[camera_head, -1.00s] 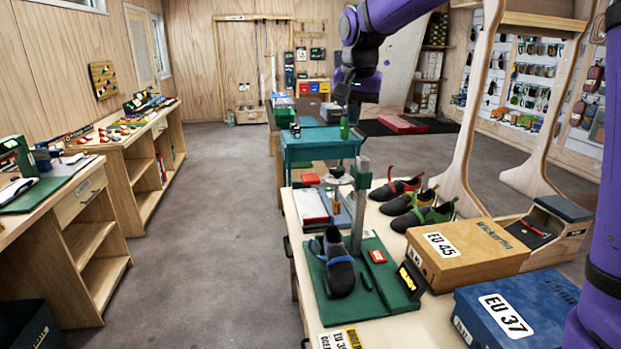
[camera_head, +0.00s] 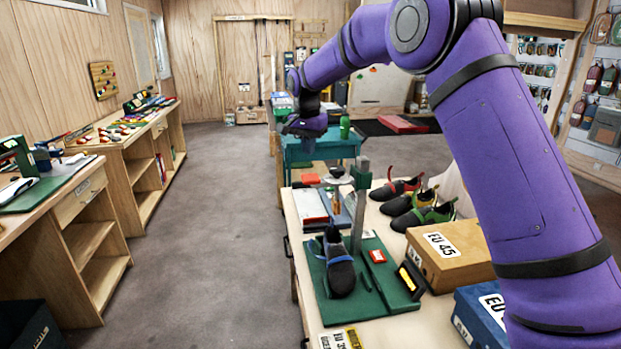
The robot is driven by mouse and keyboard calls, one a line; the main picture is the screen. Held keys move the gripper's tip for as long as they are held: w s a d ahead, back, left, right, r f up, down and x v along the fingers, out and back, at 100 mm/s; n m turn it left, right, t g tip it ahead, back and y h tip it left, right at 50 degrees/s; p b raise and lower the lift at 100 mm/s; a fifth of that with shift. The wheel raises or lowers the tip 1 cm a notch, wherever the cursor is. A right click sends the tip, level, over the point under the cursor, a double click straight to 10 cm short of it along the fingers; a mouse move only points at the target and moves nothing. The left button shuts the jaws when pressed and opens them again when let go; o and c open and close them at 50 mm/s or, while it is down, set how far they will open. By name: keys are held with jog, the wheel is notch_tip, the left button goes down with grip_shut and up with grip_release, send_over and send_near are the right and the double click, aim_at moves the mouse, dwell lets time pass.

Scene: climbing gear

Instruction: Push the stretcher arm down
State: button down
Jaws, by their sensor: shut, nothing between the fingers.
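The stretcher is a green base (camera_head: 388,304) with an upright grey post (camera_head: 358,218) that has a green top (camera_head: 361,170). A dark shoe with blue trim (camera_head: 341,275) stands on the base in front of the post. A dark piece with a pale part (camera_head: 338,178) shows at the left of the post's top; I cannot tell whether it is the stretcher arm. My gripper (camera_head: 303,132) is shut and empty, up and to the left of the post, in front of the teal cart in the picture, apart from the stretcher. Its fingertips are small and dark.
Several climbing shoes (camera_head: 410,205) stand right of the post. An EU 45 box (camera_head: 450,265) and a blue EU 37 box (camera_head: 478,325) sit at the right, partly behind my arm. A teal cart (camera_head: 325,150) stands beyond the table. The aisle at the left is clear.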

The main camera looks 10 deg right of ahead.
aim_at(310, 177)
jog(key=shift+f, duration=0.1)
dwell(0.3)
jog(key=shift+w+d+f, duration=0.1)
jog(key=shift+w+f, duration=0.05)
jog(key=shift+f, duration=1.6)
jog(key=shift+w+d+f, duration=0.1)
jog(key=shift+w+f, duration=0.05)
jog(key=shift+f, duration=1.55)
notch_tip(310, 177, down, 14)
jog(key=s+a, duration=0.2)
jog(key=shift+s+r, duration=0.15)
jog(key=shift+s, duration=0.05)
jog(key=shift+r, duration=0.1)
notch_tip(310, 177, up, 10)
jog(key=shift+s+a+r, duration=0.25)
jog(key=shift+s, duration=0.15)
